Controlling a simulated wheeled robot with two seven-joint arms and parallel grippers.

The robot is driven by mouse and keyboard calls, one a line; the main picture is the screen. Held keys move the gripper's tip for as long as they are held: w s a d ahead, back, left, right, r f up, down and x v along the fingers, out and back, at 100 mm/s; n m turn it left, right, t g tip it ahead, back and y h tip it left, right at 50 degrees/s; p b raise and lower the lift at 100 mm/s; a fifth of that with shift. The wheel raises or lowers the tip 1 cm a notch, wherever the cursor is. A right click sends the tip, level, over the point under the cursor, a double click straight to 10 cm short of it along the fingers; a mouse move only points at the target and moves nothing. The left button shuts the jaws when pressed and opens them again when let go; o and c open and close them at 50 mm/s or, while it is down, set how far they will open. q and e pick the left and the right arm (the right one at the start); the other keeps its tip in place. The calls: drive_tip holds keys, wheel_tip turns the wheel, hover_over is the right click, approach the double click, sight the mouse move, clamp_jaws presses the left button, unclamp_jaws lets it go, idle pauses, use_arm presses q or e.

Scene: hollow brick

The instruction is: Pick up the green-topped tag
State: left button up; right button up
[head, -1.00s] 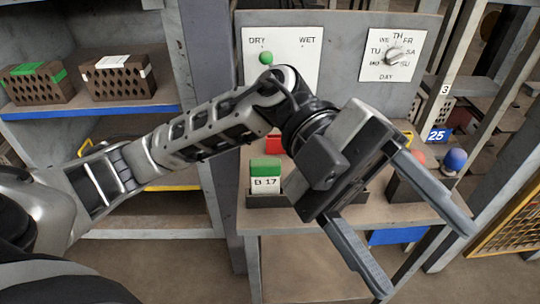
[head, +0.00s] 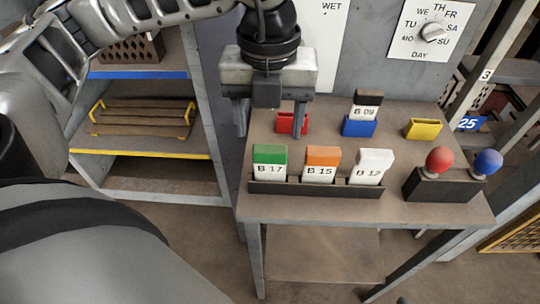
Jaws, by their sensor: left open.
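The green-topped tag (head: 270,164), marked B 17, stands upright at the left end of a dark rack (head: 315,189) on the table. An orange-topped tag (head: 321,164), B 15, and a white-topped tag (head: 371,166) stand to its right in the same rack. My left gripper (head: 270,134) points down, open and empty, above and behind the green-topped tag in the picture. Its fingers are apart to left and right, and I see no contact with the tag. My right gripper is not in view.
Red (head: 291,123), blue (head: 359,126) and yellow (head: 424,129) holders sit behind the rack; a black-topped tag (head: 367,105), B 09, stands at the blue one. A dark box (head: 443,185) with red and blue knobs is at right. The grey panel (head: 365,60) rises behind.

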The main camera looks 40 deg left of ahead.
sight(270, 148)
use_arm(q)
drive_tip(key=shift+d+f, duration=0.1)
drive_tip(key=shift+f, duration=3.9)
drive_tip(key=c, duration=0.7)
